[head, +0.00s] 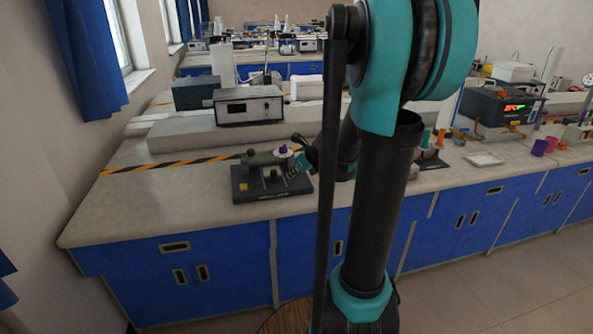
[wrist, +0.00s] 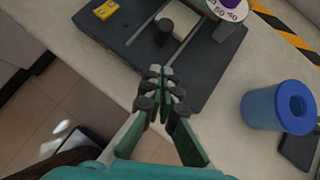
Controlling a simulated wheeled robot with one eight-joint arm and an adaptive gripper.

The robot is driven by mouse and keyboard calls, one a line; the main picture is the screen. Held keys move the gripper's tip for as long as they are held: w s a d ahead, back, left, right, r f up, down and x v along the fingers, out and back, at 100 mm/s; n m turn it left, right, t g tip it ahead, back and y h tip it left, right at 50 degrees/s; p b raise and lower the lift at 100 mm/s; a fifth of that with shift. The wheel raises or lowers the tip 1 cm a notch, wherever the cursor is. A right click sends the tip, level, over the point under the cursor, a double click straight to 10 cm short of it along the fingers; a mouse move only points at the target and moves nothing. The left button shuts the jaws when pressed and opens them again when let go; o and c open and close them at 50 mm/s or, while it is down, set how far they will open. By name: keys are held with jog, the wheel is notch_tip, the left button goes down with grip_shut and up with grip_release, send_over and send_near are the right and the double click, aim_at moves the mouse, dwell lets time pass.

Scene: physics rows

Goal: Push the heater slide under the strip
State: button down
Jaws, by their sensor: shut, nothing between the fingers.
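A dark apparatus base (head: 272,194) stands on the bench; it also fills the top of the wrist view (wrist: 205,72). On it are a short dark upright cylinder (wrist: 163,30), a thin pale rod (wrist: 146,24) and a white numbered dial (wrist: 232,8) with a purple knob. A green horizontal cylinder (head: 258,158) shows above the base in the head view. I cannot tell for sure which part is the heater slide or the strip. My gripper (wrist: 161,74) is shut and empty, its tips over the base's near edge, close to the dark cylinder without visible contact.
A yellow block (wrist: 106,9) sits at the base's corner. A blue cup-like cylinder (wrist: 275,107) stands on the bench right of my gripper. A meter box (head: 248,105) stands behind on a raised shelf. The bench left of the base is clear.

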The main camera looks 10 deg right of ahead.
aim_at(279, 180)
jog(key=x, duration=0.4)
jog(key=shift+w+a+f, duration=0.1)
jog(key=shift+w+a, duration=0.05)
jog(key=shift+w, duration=0.1)
jog(key=shift+w+a, duration=0.25)
jog(key=shift+w, duration=0.3)
jog(key=shift+w+a, duration=0.25)
jog(key=shift+w, duration=0.25)
jog(key=shift+w+a, duration=0.3)
jog(key=shift+w, duration=0.2)
jog(key=shift+w, duration=0.1)
jog(key=shift+w, duration=1.95)
jog(key=shift+d, duration=0.1)
